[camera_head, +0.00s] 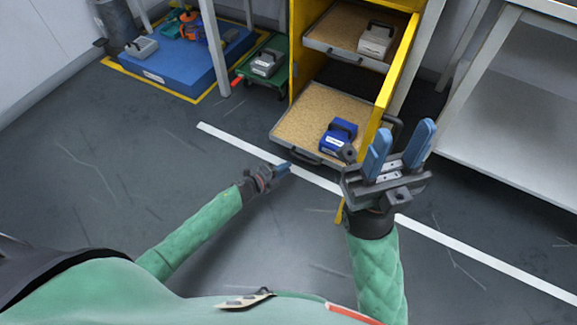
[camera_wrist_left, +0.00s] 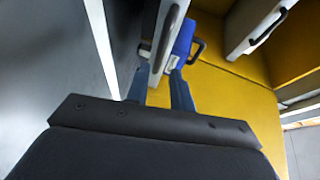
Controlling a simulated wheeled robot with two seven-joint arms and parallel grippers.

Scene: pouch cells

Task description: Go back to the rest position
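My left gripper (camera_head: 284,169) is low over the floor, just in front of the open lower drawer (camera_head: 290,128) of the yellow cabinet. In the left wrist view its two blue fingers (camera_wrist_left: 160,88) stand apart, with the drawer's grey front edge and dark handle (camera_wrist_left: 168,38) showing beyond and between them. Whether they touch the drawer is unclear. My right gripper (camera_head: 402,143) is raised to the right of the drawer, fingers spread wide and empty. A blue case with a handle (camera_head: 338,137) sits in the lower drawer; its blue side also shows in the left wrist view (camera_wrist_left: 184,38).
The upper drawer (camera_head: 325,36) is also out and holds a grey case (camera_head: 376,39). The yellow door (camera_head: 392,75) stands open near my right gripper. A green cart (camera_head: 266,66), a blue platform (camera_head: 180,70) and a grey table (camera_head: 520,110) stand around. The left floor is clear.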

